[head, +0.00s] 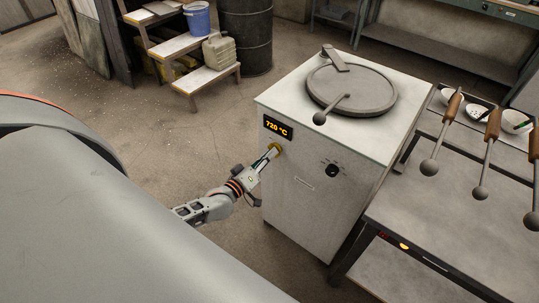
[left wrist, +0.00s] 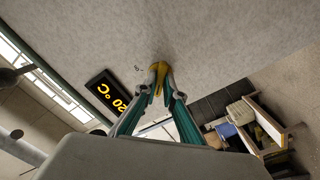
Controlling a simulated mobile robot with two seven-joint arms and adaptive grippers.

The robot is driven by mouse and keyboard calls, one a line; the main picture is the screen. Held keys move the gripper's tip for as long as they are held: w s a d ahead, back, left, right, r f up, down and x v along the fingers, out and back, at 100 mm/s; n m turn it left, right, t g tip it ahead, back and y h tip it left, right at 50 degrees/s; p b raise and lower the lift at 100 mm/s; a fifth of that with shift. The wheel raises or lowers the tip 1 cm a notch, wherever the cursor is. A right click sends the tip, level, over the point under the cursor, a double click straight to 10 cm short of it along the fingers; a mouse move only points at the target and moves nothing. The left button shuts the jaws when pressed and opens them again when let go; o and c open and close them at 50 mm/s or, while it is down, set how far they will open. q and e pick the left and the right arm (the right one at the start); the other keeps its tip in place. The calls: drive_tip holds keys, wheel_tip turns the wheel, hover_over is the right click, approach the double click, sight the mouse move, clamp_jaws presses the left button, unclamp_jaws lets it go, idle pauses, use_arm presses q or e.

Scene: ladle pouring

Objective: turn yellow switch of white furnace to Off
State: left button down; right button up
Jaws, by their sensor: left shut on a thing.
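The white furnace (head: 313,189) stands in the middle of the head view, with a round grey lid (head: 352,90) on its top. Its display (head: 278,127) reads 720 °C. The yellow switch (head: 276,148) sits on the front face below the display; it also shows in the left wrist view (left wrist: 158,78). My left gripper (head: 268,156) is at the switch, and in the left wrist view its fingertips (left wrist: 160,84) close on the switch from both sides. The fingers partly hide the switch, and its On or Off setting cannot be read. My right gripper is not in view.
A black knob (head: 332,171) is on the furnace front, right of the switch. A metal table (head: 440,225) stands close at the right, with several ladles (head: 490,150) hanging over it. Wooden steps (head: 185,60) and a dark barrel (head: 246,35) stand behind. The floor left of the furnace is clear.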

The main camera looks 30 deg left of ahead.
use_arm(q)
drive_tip(key=c, duration=2.1)
unclamp_jaws()
drive_tip(key=shift+c, duration=0.2)
drive_tip(key=s+a, duration=0.1)
drive_tip(key=s, duration=1.1)
drive_tip(key=s+d+f+m+g, duration=0.2)
drive_tip(key=s+d+m, duration=0.4)
drive_tip(key=d, duration=0.3)
drive_tip(key=s+d+f+m+g+h, duration=0.1)
drive_tip(key=s+d+f+m+g, duration=0.2)
drive_tip(key=d, duration=0.6)
drive_tip(key=s+m+g, duration=0.2)
drive_tip(key=m, duration=0.1)
drive_tip(key=shift+s+f+m+h, duration=0.3)
drive_tip(key=shift+s+f, duration=0.05)
drive_tip(key=shift+s, duration=0.05)
